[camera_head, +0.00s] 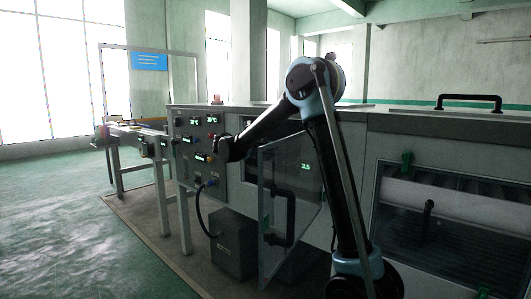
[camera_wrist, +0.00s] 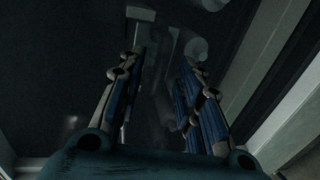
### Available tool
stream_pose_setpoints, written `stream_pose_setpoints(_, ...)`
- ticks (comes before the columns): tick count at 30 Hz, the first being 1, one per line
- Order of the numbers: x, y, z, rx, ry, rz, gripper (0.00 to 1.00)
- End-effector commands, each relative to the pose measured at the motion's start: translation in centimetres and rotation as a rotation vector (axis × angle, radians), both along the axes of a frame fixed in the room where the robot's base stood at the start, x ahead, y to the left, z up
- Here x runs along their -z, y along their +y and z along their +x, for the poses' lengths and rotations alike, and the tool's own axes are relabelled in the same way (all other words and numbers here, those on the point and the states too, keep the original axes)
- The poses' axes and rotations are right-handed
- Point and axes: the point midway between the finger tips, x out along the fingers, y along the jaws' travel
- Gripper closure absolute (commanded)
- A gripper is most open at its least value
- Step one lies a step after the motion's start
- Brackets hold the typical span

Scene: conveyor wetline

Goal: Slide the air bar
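I cannot pick out the air bar for sure in either view. In the wrist view, my gripper (camera_wrist: 163,60) points into a dark space, its two fingers apart with a gap between them. Pale grey parts (camera_wrist: 168,42) show dimly beyond and between the fingertips; whether one is the air bar, and whether a finger touches anything, I cannot tell. In the head view, my arm bends over at the elbow and reaches down and left toward the machine front. My gripper is not clearly visible there.
A clear door (camera_head: 292,180) with a black handle stands open at the machine front, beside my arm. A control panel (camera_head: 200,160) with lit displays is left of it. A window (camera_head: 445,225) with green clamps is at right. A conveyor (camera_head: 130,128) extends left; the floor there is clear.

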Motion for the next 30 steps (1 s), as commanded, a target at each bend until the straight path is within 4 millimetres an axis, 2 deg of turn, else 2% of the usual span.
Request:
stream_pose_setpoints(7, 0.5, -1.5, 1.9, 0.001, 0.0, 0.0, 0.68)
stream_pose_setpoints(18, 0.6, -1.7, 2.2, 0.0, 0.0, 0.0, 0.68)
stream_pose_setpoints(22, 0.6, -1.7, 2.2, 0.0, 0.001, 0.001, 0.97)
stream_pose_setpoints(23, 0.6, -1.7, 2.2, 0.0, 0.001, 0.001, 1.0)
stream_pose_setpoints(30, 0.7, -1.6, 2.2, -0.002, 0.001, 0.001, 1.0)
